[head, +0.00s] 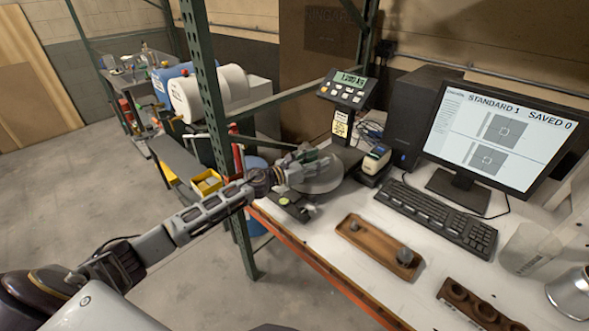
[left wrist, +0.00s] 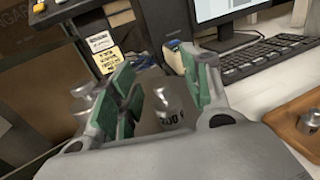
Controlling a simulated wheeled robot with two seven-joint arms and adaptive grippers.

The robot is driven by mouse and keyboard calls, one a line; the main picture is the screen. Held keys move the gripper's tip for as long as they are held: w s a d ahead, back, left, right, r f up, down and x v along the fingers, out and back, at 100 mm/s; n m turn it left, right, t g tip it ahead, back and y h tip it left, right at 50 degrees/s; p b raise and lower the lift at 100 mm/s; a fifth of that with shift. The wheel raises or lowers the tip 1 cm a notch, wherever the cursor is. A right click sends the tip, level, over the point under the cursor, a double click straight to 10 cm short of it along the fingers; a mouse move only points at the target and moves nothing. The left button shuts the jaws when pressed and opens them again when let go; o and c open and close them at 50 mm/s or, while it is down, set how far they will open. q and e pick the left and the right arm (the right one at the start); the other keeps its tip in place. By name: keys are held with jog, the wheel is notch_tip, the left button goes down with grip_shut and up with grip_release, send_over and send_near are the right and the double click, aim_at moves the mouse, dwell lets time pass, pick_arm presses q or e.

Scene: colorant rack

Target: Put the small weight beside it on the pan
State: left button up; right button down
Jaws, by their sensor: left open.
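The scale's round pan (head: 322,183) sits on the bench below my left gripper (head: 312,165), which is open. In the left wrist view, a metal weight (left wrist: 168,108) with partly readable dark digits stands between the fingers (left wrist: 165,95) of my left gripper. A second metal weight (left wrist: 83,95) shows left of the fingers, partly hidden by them. The scale display (head: 350,80) seems to read about 1.200 kg. A wooden tray (head: 375,245) on the bench holds a small grey weight (head: 405,256). My right gripper is not in view.
A keyboard (head: 440,215) and monitor (head: 495,145) stand right of the scale. A small label-printer-like device (head: 376,160) is beside the pan. A brown holed block (head: 475,300), a clear beaker (head: 527,250) and a metal can (head: 572,292) are at front right. A green rack post (head: 210,90) stands left.

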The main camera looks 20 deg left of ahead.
pick_arm(q)
jog(key=shift+b+v, duration=0.35)
jog(key=shift+v, duration=0.7)
jog(key=b+v, duration=0.3)
jog(key=v, duration=0.7)
